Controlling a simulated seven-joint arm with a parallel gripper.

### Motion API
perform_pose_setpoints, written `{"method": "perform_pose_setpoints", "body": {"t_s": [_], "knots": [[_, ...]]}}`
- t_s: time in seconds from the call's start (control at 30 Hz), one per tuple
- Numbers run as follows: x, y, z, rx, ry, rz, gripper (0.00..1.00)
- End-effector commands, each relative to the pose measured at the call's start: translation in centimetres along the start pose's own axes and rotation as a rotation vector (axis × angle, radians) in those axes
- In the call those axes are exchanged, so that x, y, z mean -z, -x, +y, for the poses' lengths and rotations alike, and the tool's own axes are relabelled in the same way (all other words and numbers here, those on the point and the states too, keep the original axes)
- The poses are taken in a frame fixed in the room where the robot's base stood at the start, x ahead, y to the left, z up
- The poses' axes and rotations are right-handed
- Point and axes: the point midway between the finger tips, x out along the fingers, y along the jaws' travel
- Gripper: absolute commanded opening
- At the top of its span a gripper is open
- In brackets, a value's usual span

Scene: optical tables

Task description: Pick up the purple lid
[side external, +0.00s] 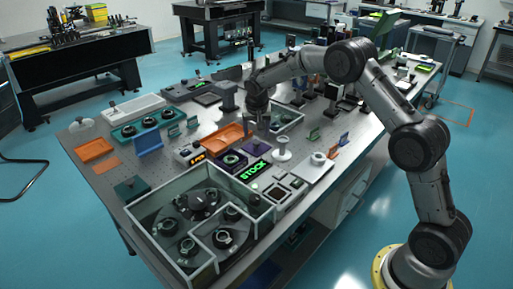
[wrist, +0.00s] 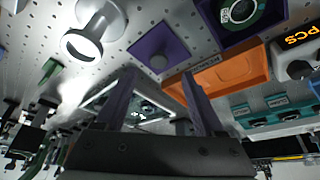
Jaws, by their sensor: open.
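The purple lid (wrist: 150,42) is a flat square plate with a round knob on top. It lies on the perforated table top, near the tips of my gripper in the wrist view. In the side external view the purple lid (side external: 256,147) lies just below my gripper (side external: 262,122). My gripper is open, and its two dark fingers (wrist: 160,74) show nothing between them. The fingers point towards the lid and appear apart from it. The exact height of the gap cannot be told.
An orange tray (wrist: 235,68) lies close beside the lid. A purple box with a green ring (side external: 231,161) and a white spool-shaped stand (side external: 282,150) are near it. A glass-walled enclosure (side external: 170,240) fills the table's near end. A glowing STOCK sign (side external: 253,170) stands in front.

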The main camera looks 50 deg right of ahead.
Motion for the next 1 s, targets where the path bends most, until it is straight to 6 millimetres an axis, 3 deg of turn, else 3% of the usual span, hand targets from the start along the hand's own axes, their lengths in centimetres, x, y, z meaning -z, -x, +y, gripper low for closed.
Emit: {"method": "perform_pose_setpoints", "body": {"t_s": [0.17,0.5,0.77,0.87,1.0], "knots": [[0.0,-1.1,0.0,0.0,0.0,0.0,0.71],[-0.1,-5.3,0.2,0.001,0.0,0.001,0.71],[-0.1,-5.7,0.2,0.001,0.0,0.001,0.71],[-0.1,-5.6,0.2,0.001,0.0,0.001,0.58],[-0.1,-5.6,0.2,0.001,0.0,0.001,0.33]]}}
